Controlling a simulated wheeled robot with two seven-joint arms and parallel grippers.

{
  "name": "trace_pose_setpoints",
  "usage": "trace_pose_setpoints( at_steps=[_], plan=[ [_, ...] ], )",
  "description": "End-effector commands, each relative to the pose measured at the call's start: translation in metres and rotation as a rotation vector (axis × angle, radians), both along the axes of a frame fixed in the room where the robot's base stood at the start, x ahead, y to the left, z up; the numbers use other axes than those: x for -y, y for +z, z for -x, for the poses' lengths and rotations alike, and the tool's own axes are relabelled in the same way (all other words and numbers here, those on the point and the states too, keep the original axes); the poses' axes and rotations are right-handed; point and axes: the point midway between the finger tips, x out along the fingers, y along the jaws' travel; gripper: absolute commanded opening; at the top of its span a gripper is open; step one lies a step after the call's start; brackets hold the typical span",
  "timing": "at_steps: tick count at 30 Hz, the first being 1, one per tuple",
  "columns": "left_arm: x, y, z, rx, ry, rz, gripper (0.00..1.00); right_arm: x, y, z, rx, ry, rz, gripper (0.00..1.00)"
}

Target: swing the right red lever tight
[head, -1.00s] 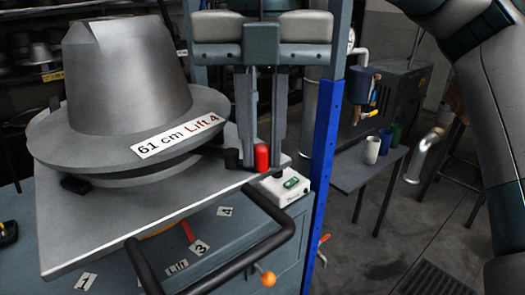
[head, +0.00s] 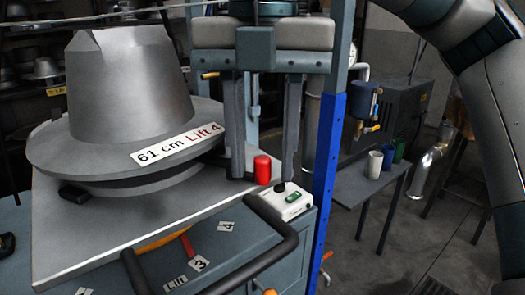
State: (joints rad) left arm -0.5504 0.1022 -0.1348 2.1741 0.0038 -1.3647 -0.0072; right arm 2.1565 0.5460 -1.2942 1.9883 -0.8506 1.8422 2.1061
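The red lever's upright red knob (head: 262,170) stands at the right edge of the press's grey plate (head: 110,225). My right gripper (head: 262,172) points down with its two long fingers apart, one on each side of the red knob in the picture. Clear space shows between the knob and both fingers, and I cannot tell how deep the tips reach. The left finger hides part of the lever. My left gripper is not in view.
A big grey hat form (head: 128,85) labelled "61 cm Lift 4" sits on the plate. A blue post (head: 327,150) rises to the right.

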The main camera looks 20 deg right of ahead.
Motion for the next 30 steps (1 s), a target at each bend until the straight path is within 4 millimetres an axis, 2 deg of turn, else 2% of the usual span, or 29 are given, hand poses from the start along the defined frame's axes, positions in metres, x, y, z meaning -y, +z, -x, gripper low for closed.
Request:
trace_pose_setpoints(
  at_steps=[17, 23, 30],
  plan=[
    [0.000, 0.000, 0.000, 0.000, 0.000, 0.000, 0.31, 0.000, 0.003, 0.000, 0.000, 0.001, 0.000, 0.35],
    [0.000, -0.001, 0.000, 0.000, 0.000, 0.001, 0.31, 0.000, 0.020, 0.000, 0.000, 0.000, 0.000, 0.35],
    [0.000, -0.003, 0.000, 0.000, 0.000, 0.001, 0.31, -0.001, 0.061, 0.000, 0.001, 0.001, -0.002, 0.35]
  ],
)
